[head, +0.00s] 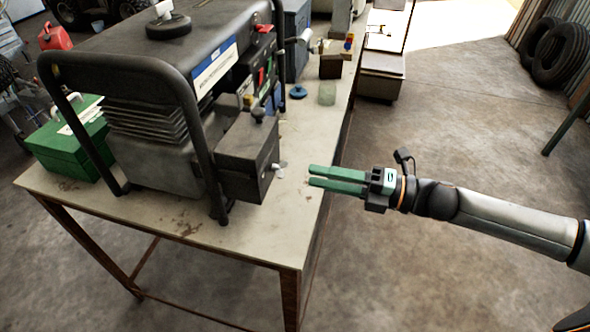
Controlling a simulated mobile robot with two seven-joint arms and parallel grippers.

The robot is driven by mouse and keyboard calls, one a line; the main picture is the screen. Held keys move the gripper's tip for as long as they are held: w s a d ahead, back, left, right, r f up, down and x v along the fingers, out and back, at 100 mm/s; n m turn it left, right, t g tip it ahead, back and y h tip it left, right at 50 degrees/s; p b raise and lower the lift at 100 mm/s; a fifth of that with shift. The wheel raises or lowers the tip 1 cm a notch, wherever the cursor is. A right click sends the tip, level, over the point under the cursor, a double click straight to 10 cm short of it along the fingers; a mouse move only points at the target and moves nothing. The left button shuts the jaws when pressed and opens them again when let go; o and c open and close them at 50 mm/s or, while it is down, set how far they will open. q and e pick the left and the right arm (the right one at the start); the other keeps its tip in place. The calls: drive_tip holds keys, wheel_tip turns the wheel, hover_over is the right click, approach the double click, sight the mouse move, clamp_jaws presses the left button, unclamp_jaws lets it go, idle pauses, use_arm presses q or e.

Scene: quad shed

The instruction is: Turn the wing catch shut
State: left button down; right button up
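The wing catch (276,167) is a small pale piece on the end face of a dark box (248,150) on the near right side of the generator. Its exact turn is too small to tell. My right gripper (309,176) has two green fingers pointing left toward the catch, a little to its right and apart from it. The fingers are slightly open, with a narrow gap and nothing between them. My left gripper is not in view.
The generator with its black tube frame (196,110) stands on a workbench (200,235). A green case (75,150) is on the left, and a blue round piece (298,91) and a translucent jar (327,93) lie behind. Floor right of the bench is clear; tyres (560,52) stand beyond.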

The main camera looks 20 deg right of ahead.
sight(280, 169)
drive_tip(key=shift+p+x, duration=0.45)
drive_tip(key=shift+x, duration=2.4)
clamp_jaws()
